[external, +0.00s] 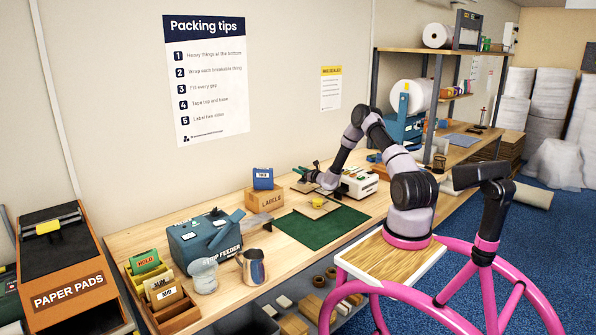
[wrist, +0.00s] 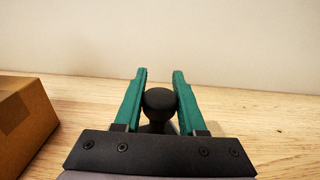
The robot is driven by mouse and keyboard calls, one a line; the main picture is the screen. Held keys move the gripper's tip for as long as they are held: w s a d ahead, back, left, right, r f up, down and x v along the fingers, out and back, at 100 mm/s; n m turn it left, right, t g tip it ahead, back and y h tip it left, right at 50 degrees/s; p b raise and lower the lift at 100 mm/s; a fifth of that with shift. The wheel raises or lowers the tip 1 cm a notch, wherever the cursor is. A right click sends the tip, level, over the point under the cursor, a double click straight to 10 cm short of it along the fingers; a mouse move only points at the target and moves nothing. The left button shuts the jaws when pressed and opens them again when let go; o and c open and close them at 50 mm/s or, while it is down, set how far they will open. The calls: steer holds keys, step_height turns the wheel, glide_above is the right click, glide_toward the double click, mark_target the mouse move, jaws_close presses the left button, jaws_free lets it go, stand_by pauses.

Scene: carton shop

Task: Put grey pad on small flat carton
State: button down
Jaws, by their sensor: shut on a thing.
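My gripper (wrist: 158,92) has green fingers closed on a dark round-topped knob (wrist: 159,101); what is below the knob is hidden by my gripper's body. In the external view my gripper (external: 302,173) is low over the back of the bench, left of a white-and-green machine. A small flat brown carton (external: 313,212) lies on the green mat, with a yellow thing (external: 318,202) on it. Another flat brown piece (external: 301,187) is just below my gripper. I cannot make out a grey pad for sure; whether the knob belongs to it is not shown.
The LABELS box (external: 265,200) with a blue box (external: 263,179) on top stands left of my gripper. A brown carton (wrist: 22,118) is close at left in the wrist view. The white-and-green machine (external: 359,182) stands at right. The green mat (external: 310,232) is mostly clear.

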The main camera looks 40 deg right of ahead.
mark_target(301, 179)
steer(key=shift+f, duration=2.3)
steer(key=shift+f, duration=0.15)
steer(key=shift+c, duration=2.4)
jaws_free()
